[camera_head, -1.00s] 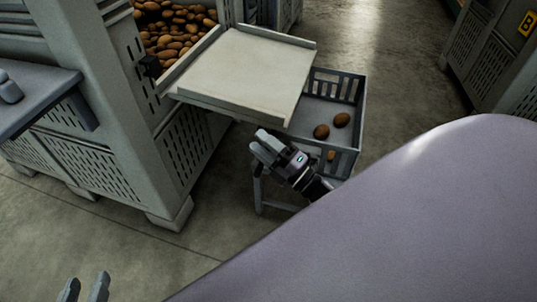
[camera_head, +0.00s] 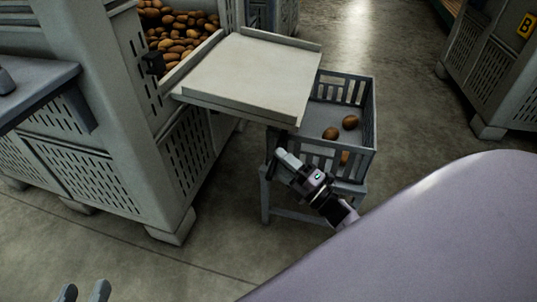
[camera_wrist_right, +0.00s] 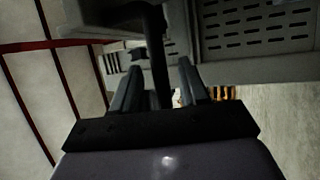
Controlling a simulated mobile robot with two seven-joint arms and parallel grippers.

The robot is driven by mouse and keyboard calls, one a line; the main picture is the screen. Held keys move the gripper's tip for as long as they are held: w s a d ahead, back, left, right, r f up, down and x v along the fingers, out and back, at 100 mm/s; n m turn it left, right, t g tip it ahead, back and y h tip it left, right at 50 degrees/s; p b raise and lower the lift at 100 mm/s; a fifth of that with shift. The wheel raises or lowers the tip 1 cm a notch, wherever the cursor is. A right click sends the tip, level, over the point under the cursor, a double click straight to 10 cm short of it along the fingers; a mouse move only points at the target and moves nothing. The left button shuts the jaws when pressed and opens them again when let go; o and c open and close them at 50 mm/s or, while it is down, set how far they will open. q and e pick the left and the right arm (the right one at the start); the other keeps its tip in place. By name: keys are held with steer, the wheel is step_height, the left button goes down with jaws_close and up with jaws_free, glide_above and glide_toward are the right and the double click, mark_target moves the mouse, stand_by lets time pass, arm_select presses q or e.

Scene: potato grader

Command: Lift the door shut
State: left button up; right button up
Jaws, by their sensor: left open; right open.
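The door (camera_head: 250,73) is a pale flat panel with raised side edges, hinged at the big grey potato bin (camera_head: 120,90). It is folded down and sticks out over a smaller crate. My right gripper (camera_head: 279,162) is open just below the door's near right corner, beside the crate. In the right wrist view its two fingers (camera_wrist_right: 157,85) stand apart, with a dark bar (camera_wrist_right: 157,50) showing between or behind them; I cannot tell whether they touch it. My left gripper (camera_head: 84,292) is open at the bottom left, far from the door, with only its fingertips showing.
The slatted crate (camera_head: 368,112) holds a few potatoes (camera_head: 350,122) and stands on a grey stand (camera_head: 266,200) under the door's right end. Potatoes (camera_head: 180,35) fill the bin behind the door. A grey ledge (camera_head: 35,90) is at the left. Floor is clear in front.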

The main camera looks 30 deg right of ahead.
arm_select(q)
steer(key=shift+s+a+r+b, duration=0.1)
steer(key=shift+s+a+b, duration=0.05)
steer(key=shift+a+b, duration=0.15)
arm_select(e)
steer(key=x, duration=0.4)
steer(key=shift+s, duration=0.1)
jaws_close()
arm_select(q)
steer(key=shift+d+r, duration=0.1)
steer(key=shift+r, duration=0.05)
arm_select(e)
steer(key=shift+r, duration=0.1)
